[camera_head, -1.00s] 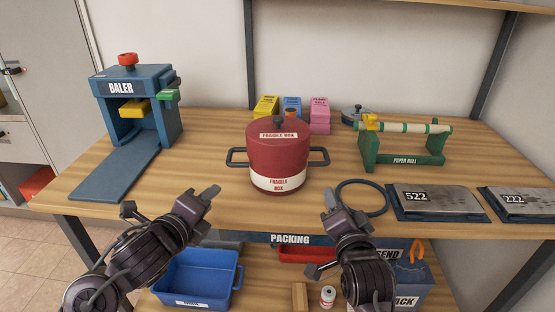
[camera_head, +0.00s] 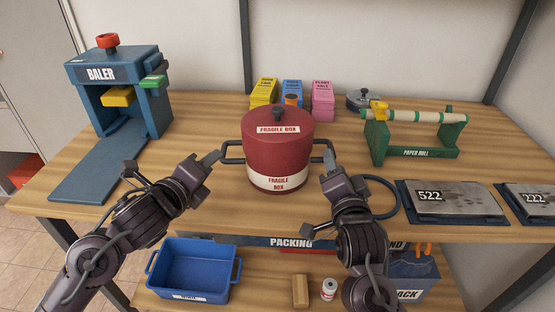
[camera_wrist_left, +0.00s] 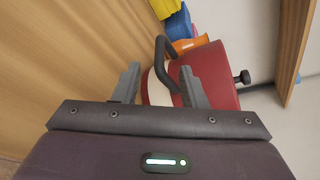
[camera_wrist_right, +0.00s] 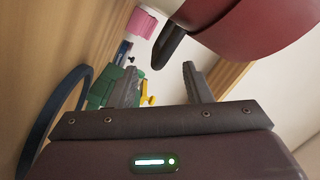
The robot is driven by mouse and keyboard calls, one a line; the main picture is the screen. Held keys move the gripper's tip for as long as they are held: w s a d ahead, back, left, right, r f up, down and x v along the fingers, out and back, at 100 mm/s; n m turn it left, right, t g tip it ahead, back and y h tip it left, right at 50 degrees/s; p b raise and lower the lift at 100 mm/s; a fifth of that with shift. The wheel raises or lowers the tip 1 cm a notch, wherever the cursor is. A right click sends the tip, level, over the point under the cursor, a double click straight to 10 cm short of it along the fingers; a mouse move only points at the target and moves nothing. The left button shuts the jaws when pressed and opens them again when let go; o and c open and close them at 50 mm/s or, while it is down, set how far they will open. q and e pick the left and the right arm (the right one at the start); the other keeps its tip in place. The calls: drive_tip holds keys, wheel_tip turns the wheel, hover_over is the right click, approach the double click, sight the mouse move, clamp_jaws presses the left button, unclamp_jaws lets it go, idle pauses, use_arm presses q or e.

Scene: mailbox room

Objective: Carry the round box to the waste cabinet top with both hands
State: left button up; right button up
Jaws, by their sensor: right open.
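The round box (camera_head: 277,150) is a dark red pot-like box with a white band, a "FRAGILE BOX" label, a lid knob and two dark side handles. It stands upright on the packing table. My left gripper (camera_head: 213,165) is at its left handle. In the left wrist view the left jaws (camera_wrist_left: 160,85) are apart, with the handle (camera_wrist_left: 163,55) between or just ahead of them. My right gripper (camera_head: 330,165) is by the right handle. In the right wrist view its jaws (camera_wrist_right: 160,85) are open and the handle (camera_wrist_right: 168,48) lies just beyond them. I cannot identify the waste cabinet.
A blue baler (camera_head: 118,90) stands left on the table. Coloured cartons (camera_head: 292,100) and a green paper roll stand (camera_head: 415,135) are behind and right. A dark ring (camera_head: 392,205) and a scale marked 522 (camera_head: 455,200) lie at right. A blue bin (camera_head: 193,270) sits on the lower shelf.

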sight(223, 150)
use_arm(q)
drive_tip(key=x, duration=0.7)
drive_tip(key=shift+w, duration=0.25)
use_arm(e)
drive_tip(key=w, duration=0.7)
drive_tip(key=shift+w+d, duration=0.1)
drive_tip(key=shift+w, duration=0.15)
use_arm(q)
drive_tip(key=shift+c, duration=0.2)
use_arm(e)
drive_tip(key=shift+c, duration=0.4)
use_arm(q)
drive_tip(key=c, duration=0.7)
use_arm(e)
drive_tip(key=c, duration=0.7)
use_arm(q)
clamp_jaws()
use_arm(e)
clamp_jaws()
use_arm(q)
drive_tip(key=shift+f, duration=0.1)
use_arm(e)
drive_tip(key=shift+f, duration=0.1)
